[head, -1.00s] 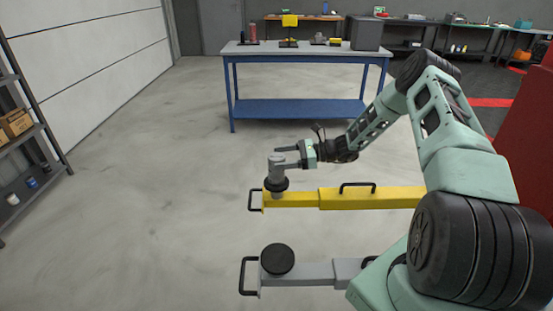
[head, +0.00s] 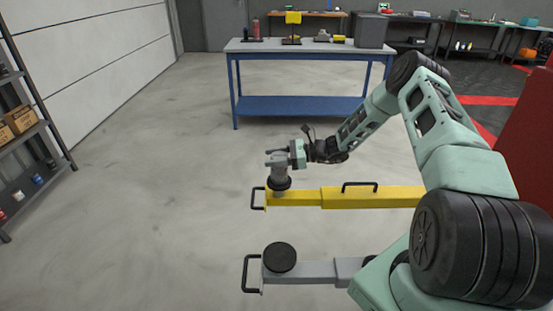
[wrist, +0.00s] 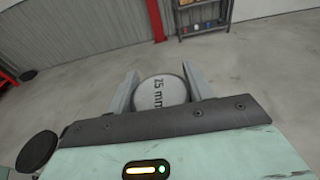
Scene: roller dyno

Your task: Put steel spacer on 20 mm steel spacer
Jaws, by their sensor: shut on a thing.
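My gripper (head: 272,158) is at the outer end of the yellow lift arm (head: 350,198). It is shut on a grey round steel spacer (wrist: 161,93), which sits between both fingers in the wrist view. The label on its top looks like "75 mm". In the head view the grey cylinder (head: 279,173) stands upright below the fingers, over the black round pad (head: 280,184) on the yellow arm. I cannot make out a separate 20 mm spacer or a seam between two spacers there.
A grey lift arm (head: 315,273) with a bare black pad (head: 280,257) lies nearer. A blue workbench (head: 305,105) with several items stands behind. A shelf (head: 30,140) is at the left. The floor between is clear.

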